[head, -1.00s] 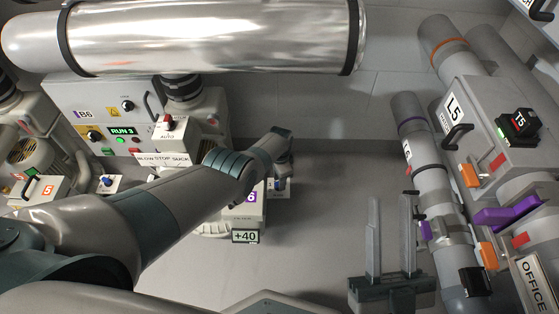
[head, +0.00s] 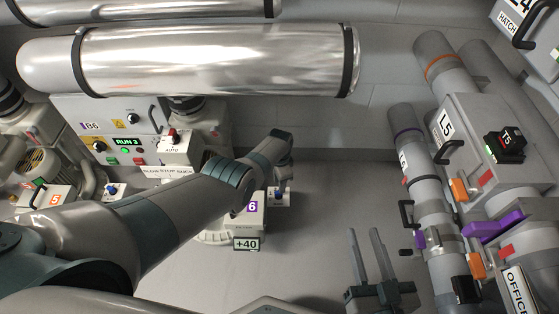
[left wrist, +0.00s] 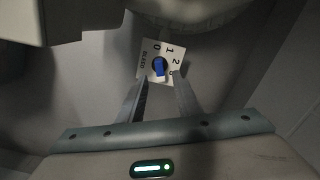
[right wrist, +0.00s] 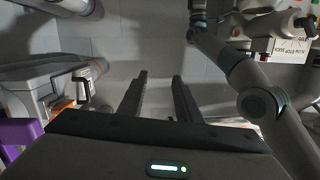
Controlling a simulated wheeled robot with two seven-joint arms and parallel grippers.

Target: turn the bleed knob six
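The bleed knob six is a blue knob (head: 280,192) on a small white plate, beside the pale unit labelled 6 (head: 239,216) with a +40 display. In the left wrist view the knob (left wrist: 160,66) sits on its plate (left wrist: 146,72), marked BLEED with a numbered scale. I cannot tell its exact setting. My left gripper (left wrist: 160,82) is open, with its fingertips pointing at the plate on either side of the knob; I cannot tell whether they touch it. In the head view its fingers are hidden by the wrist. My right gripper (head: 363,232) is open and empty over the floor.
Control panel B6 (head: 70,112) with a RUN 3 display stands behind my left arm. Unit 5 (head: 40,197) has its own blue knob. Pipes and box L5 (head: 470,125) with purple and orange levers line the right. A large silver duct (head: 210,62) crosses the top.

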